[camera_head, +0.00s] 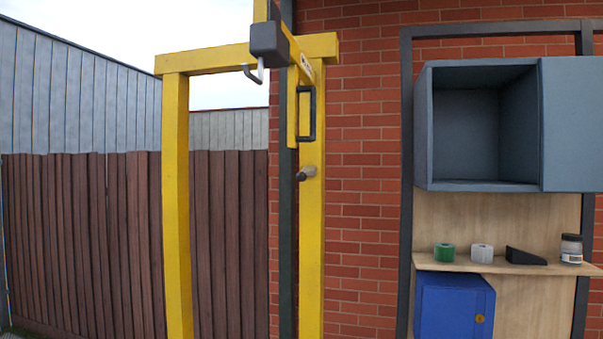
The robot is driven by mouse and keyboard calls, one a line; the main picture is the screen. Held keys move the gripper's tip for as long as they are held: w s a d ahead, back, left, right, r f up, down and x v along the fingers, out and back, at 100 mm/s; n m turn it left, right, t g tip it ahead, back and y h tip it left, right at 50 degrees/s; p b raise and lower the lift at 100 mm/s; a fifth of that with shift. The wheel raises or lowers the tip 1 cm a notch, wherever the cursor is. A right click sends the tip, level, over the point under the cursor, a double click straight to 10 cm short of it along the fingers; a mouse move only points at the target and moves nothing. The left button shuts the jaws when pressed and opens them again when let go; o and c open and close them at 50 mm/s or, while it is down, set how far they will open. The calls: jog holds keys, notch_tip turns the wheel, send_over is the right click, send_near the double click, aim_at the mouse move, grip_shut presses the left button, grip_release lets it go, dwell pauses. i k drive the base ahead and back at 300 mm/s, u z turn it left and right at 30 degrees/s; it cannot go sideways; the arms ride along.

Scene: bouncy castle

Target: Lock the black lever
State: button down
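A black D-shaped handle (312,113) is fixed upright on the yellow frame, in front of the brick wall. Below it, a short dark lever with a grey rounded end (306,173) sticks out from the yellow post (311,240). I cannot tell for certain which of these is the black lever, or whether either is locked. My gripper is not in view, and nothing is seen touching either part.
A dark grey block (268,41) with a metal hook (254,74) hangs from a yellow arm above. At right are an open grey cabinet (423,130), a wooden shelf (455,263) with small items, and a blue box (448,307). A brown fence (85,230) stands at left.

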aim_at(308, 171)
jog(key=k, duration=0.25)
jog(key=u, duration=0.55)
jog(key=i, duration=2.1)
jog(key=z, duration=0.5)
